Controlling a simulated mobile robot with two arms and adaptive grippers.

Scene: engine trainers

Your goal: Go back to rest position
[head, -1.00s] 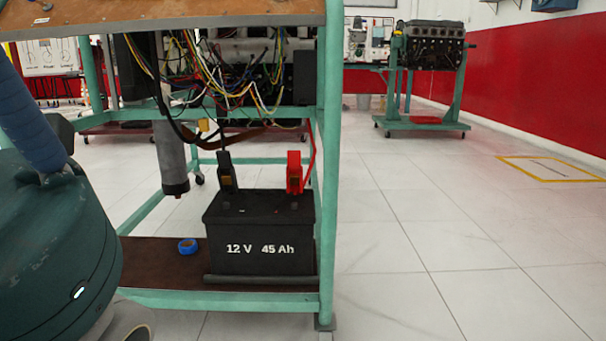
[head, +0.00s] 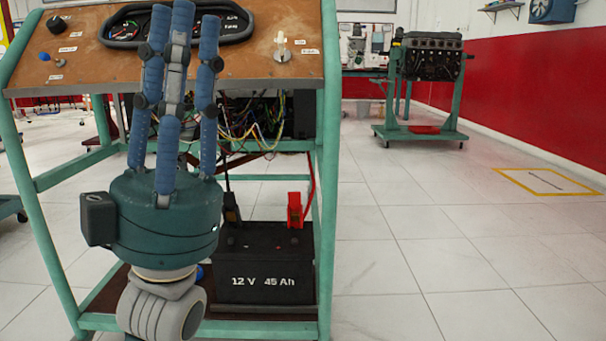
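My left gripper (head: 183,30) stands upright in the left half of the head view, in front of the engine trainer's green frame. Its blue fingers are extended straight up, apart from each other, with nothing between them. It is open and covers part of the control panel, the wiring and the lower shelf. My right gripper is not in view.
The trainer's brown panel (head: 265,68) has gauges and a key switch. Below, a black 12 V battery (head: 265,262) with a black clamp (head: 231,210) and a red clamp (head: 295,210) sits on the shelf. Another engine stand (head: 420,134) is behind. Floor to the right is clear.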

